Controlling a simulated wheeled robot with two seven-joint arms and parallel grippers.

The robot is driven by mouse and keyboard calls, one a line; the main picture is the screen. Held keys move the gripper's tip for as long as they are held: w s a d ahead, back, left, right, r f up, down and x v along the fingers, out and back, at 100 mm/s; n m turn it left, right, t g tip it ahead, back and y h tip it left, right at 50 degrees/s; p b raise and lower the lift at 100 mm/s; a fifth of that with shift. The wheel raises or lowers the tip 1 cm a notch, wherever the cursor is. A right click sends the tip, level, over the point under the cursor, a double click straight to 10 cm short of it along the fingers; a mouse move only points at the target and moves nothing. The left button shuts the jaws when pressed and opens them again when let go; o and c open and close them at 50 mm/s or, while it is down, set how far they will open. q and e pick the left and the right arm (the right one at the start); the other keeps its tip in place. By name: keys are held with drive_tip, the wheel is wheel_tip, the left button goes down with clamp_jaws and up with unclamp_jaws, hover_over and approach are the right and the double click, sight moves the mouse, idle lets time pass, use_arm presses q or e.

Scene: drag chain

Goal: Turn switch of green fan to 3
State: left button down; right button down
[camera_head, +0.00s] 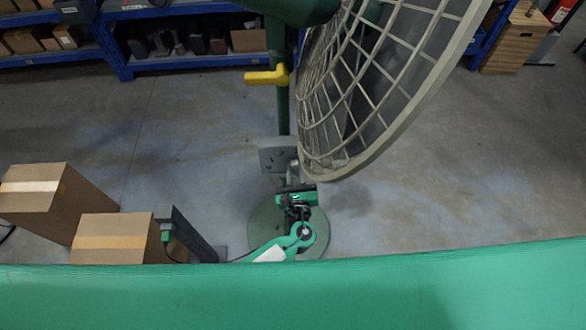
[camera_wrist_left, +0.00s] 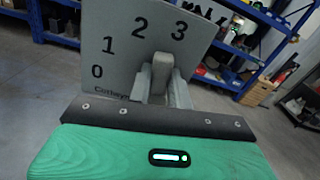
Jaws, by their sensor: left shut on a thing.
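The green fan has a large grey wire cage (camera_head: 385,85), a green pole (camera_head: 283,108) and a round green base (camera_head: 262,232). A grey switch panel (camera_head: 272,156) sits on the pole below the cage. In the left wrist view the panel (camera_wrist_left: 122,62) shows 0, 1, 2 and 3 in an arc. My left gripper (camera_head: 292,175) is at the panel, with its fingers shut on the grey switch knob (camera_wrist_left: 161,68). The knob's upper end lies below the 2 and 3; its exact setting is unclear. My right gripper is not in view.
A yellow handle (camera_head: 266,77) sticks out from the pole above the panel. Cardboard boxes (camera_head: 110,230) stand at the left, beside a dark grey post (camera_head: 187,235). Blue shelves (camera_head: 180,62) line the back. The floor between is clear.

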use_arm(q)
drive_tip(key=shift+d+f+m+p, duration=0.1)
drive_tip(key=shift+d+m+p, duration=0.25)
drive_tip(key=shift+m, duration=0.55)
drive_tip(key=c, duration=1.4)
unclamp_jaws()
drive_tip(key=shift+o, duration=0.6)
drive_tip(key=shift+s, duration=0.1)
